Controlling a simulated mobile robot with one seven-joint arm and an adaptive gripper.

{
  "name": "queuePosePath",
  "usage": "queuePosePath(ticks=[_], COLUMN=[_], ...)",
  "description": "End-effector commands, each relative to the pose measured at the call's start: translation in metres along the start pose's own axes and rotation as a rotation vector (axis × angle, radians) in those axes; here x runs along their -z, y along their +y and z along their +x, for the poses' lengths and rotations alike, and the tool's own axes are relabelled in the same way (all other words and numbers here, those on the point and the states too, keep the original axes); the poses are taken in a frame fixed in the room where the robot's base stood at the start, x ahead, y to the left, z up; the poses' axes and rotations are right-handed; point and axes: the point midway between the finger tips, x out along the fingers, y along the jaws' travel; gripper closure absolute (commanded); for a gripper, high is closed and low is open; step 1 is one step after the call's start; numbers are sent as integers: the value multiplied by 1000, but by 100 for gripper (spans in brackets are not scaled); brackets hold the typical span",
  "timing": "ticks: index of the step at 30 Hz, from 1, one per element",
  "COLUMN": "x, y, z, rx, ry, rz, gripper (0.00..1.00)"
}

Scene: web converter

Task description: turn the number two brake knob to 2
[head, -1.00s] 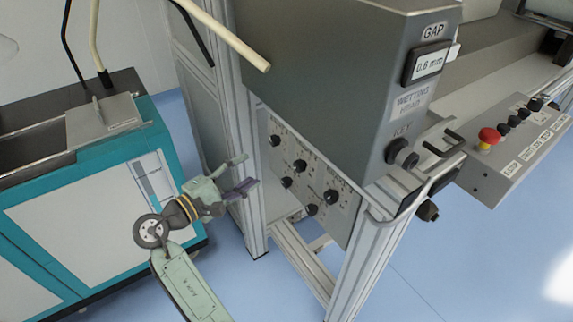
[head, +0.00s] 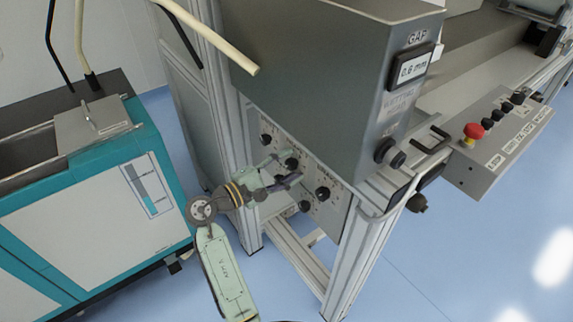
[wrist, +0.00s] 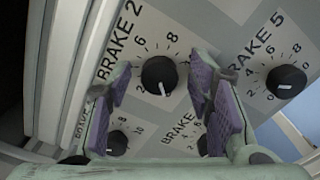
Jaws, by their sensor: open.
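The Brake 2 knob (wrist: 159,72) is round and black with a white pointer mark. In the wrist view it sits on a grey panel beside its BRAKE 2 label, inside a printed scale. Its mark points down in the picture; the number there is not readable. My gripper (wrist: 160,88) is open, its purple-padded fingers on either side of the knob, with gaps visible between pads and knob. In the head view my gripper (head: 286,170) is at the panel, its fingertips around the Brake 2 knob (head: 291,163).
The Brake 5 knob (wrist: 287,81) is right of my fingers in the wrist view. Another knob (wrist: 117,143) is at lower left. The grey wetting-head box (head: 320,60) overhangs the panel. A metal frame post (head: 226,130) stands left, with a teal-white cabinet (head: 90,220) beyond.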

Motion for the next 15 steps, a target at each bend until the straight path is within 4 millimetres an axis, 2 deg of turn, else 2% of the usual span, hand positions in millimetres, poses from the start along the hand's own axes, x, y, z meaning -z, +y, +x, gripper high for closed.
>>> queuePosePath(ticks=[7,15], x=[0,0], y=[0,0], z=[1,0], rx=[-1,-1], ry=[1,1], rz=[1,1], gripper=[53,70])
